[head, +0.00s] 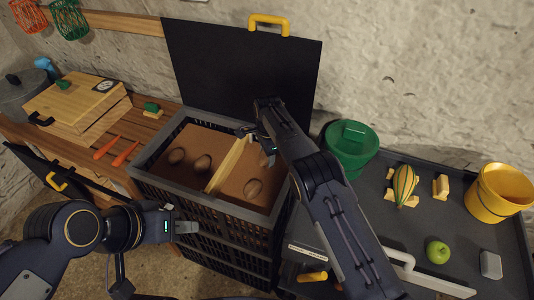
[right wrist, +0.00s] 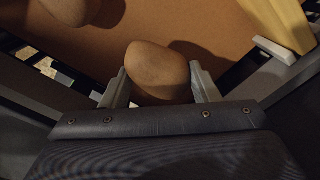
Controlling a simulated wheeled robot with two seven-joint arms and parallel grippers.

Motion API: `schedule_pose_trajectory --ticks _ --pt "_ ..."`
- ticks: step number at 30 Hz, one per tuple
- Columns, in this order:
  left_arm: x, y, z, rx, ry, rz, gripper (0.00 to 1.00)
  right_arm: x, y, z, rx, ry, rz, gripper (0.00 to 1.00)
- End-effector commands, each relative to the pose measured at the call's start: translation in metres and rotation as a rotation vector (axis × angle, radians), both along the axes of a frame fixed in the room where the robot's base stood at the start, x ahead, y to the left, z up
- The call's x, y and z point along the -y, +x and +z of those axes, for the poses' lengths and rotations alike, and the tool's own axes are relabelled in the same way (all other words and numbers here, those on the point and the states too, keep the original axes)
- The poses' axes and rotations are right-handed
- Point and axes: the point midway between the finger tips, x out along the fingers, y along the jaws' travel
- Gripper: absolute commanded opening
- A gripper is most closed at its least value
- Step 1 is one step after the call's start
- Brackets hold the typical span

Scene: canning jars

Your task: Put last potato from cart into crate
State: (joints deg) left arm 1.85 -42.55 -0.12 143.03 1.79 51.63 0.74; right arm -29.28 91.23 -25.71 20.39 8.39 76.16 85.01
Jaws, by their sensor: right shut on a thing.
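The black crate (head: 228,237) stands open in the middle of the head view, with a brown floor inside and a pale wooden divider (head: 228,165). My right gripper (head: 262,152) is over the crate's right compartment, shut on a brown potato (right wrist: 158,72), which sits between both fingers in the right wrist view. Another potato (right wrist: 70,8) shows beyond it. My left gripper (head: 188,227) is in front of the crate, apart from it; its finger gap is unclear.
The dark cart (head: 465,220) at right bears a green bucket (head: 350,145), a yellow bucket (head: 498,192), a striped gourd (head: 404,184) and a green apple (head: 437,251). A black panel (head: 240,70) with a yellow handle stands behind the crate. A wooden box (head: 78,105) is on the left bench.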

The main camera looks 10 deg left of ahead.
Motion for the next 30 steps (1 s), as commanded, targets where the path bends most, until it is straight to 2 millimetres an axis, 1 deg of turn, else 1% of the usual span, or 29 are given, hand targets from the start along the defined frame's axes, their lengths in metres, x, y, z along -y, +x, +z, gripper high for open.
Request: schedule_pose_trajectory --ticks 30 --pt "0.0 0.0 -0.014 0.0 0.0 0.0 0.36 0.0 0.0 -0.016 0.001 0.001 0.0 0.46"
